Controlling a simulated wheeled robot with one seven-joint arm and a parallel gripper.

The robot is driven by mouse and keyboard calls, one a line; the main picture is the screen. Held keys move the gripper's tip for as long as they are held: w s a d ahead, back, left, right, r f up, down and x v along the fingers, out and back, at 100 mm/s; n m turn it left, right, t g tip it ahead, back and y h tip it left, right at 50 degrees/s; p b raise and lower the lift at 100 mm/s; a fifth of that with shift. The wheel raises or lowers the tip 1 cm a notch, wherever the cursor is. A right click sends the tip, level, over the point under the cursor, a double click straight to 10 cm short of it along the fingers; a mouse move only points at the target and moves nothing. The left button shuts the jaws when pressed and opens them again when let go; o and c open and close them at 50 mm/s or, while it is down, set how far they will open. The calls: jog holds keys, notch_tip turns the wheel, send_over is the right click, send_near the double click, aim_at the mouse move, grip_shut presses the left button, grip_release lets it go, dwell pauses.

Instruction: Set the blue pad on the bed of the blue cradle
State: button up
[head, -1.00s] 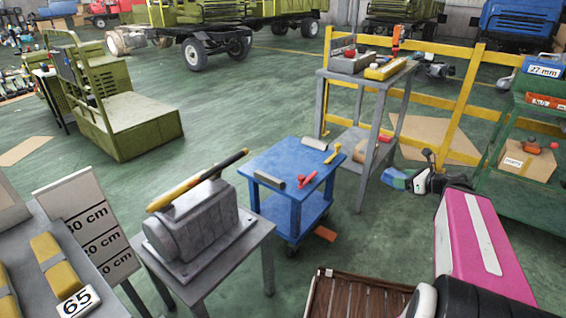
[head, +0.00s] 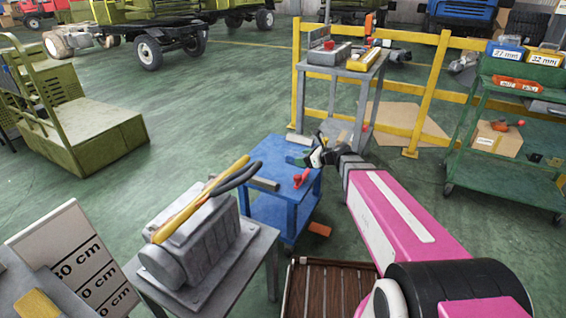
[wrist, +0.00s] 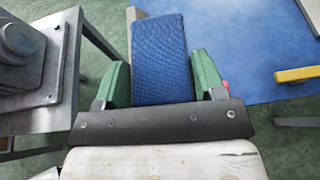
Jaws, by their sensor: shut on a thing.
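The blue pad (wrist: 160,55) is a textured blue block held between the two green fingers of my gripper in the wrist view. My gripper (wrist: 163,84) is shut on it, with one finger on each side. In the head view my gripper (head: 308,158) is above the far right part of a blue cart (head: 273,212); the pad cannot be made out clearly there. The cart's blue top (wrist: 250,50) also shows below and beyond the pad in the wrist view. I cannot identify the blue cradle with certainty in either view.
A grey bar (head: 264,184) and a red object (head: 302,178) lie on the cart. A grey machine block (head: 190,240) with a yellow bar stands on a table to the left. A tall grey table (head: 345,70) stands behind, before a yellow railing. A green rack (head: 520,130) is at right.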

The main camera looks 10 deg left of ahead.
aim_at(287, 163)
jog(key=shift+n+g, duration=0.3)
jog(key=a, duration=0.2)
jog(key=a+f, duration=0.1)
jog(key=a, duration=0.3)
jog(key=shift+w+a+f, duration=0.25)
jog(key=shift+a+f, duration=0.1)
jog(key=shift+a, duration=0.05)
jog(key=shift+w+a+f, duration=0.1)
jog(key=shift+w+a, duration=0.05)
jog(key=shift+a, duration=0.05)
jog(key=w+a+f, duration=0.1)
jog(key=w+f, duration=0.1)
jog(key=w, duration=0.1)
jog(key=w+a+f, duration=0.2)
jog(key=w, duration=0.1)
jog(key=w+a+f, duration=0.1)
jog(key=w+f, duration=0.1)
jog(key=w, duration=0.2)
jog(key=shift+a+f, duration=0.3)
jog(key=shift+a, duration=0.05)
jog(key=shift+w+f, duration=0.1)
jog(key=shift+f, duration=1.95)
jog(key=shift+f, duration=0.2)
jog(key=o, duration=0.9)
jog(key=shift+r, duration=0.15)
